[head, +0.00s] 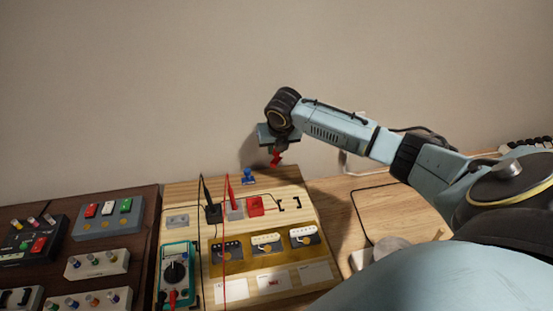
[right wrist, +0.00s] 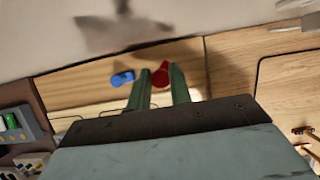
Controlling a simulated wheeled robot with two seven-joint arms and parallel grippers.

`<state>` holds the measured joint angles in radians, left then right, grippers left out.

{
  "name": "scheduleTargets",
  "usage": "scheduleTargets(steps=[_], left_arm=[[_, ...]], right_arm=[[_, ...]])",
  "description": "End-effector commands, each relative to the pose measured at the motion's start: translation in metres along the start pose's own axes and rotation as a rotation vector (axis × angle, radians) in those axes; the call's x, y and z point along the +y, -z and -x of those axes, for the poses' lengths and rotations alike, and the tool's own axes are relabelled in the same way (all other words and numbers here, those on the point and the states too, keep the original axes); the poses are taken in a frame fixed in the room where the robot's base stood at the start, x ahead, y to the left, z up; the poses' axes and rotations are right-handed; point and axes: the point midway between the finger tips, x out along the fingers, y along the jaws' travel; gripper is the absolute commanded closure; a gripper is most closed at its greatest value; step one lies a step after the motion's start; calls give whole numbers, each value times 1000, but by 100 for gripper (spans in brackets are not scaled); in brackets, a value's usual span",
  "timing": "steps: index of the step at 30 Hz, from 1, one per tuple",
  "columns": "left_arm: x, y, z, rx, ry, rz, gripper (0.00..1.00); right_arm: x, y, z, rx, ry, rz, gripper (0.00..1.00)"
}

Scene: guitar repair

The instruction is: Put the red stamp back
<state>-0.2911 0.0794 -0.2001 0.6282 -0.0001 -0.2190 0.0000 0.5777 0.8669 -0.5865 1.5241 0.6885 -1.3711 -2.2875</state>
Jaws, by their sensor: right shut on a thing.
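The red stamp (head: 276,158) is in the jaws of my right gripper (head: 277,149), held in the air above the back edge of the light wooden board (head: 185,192). In the right wrist view the red stamp (right wrist: 161,76) shows between the two green fingers, which are shut on it. A blue stamp (head: 249,176) stands on the board's back strip, below and a little left of the red stamp; it also shows in the right wrist view (right wrist: 122,78). My left gripper is in neither view.
On the board are a red block (head: 256,206), black and red probes (head: 206,195) standing upright, a teal multimeter (head: 176,272) and several pickups (head: 267,243). Effect pedals (head: 108,219) lie on the dark table at left. A wall rises close behind the board.

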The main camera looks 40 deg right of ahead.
Motion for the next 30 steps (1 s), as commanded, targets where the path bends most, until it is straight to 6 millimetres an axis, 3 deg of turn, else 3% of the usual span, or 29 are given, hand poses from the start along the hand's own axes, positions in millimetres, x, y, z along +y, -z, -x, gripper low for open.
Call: scheduleTargets(steps=[13,26,27,30], left_arm=[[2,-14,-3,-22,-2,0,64],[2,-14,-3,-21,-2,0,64],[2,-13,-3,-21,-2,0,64],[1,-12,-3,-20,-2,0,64]], right_arm=[[0,26,-54,7,1,0,94],[-1,25,-61,4,2,3,94],[-1,25,-61,4,2,3,74],[-1,25,-61,4,2,3,61]])
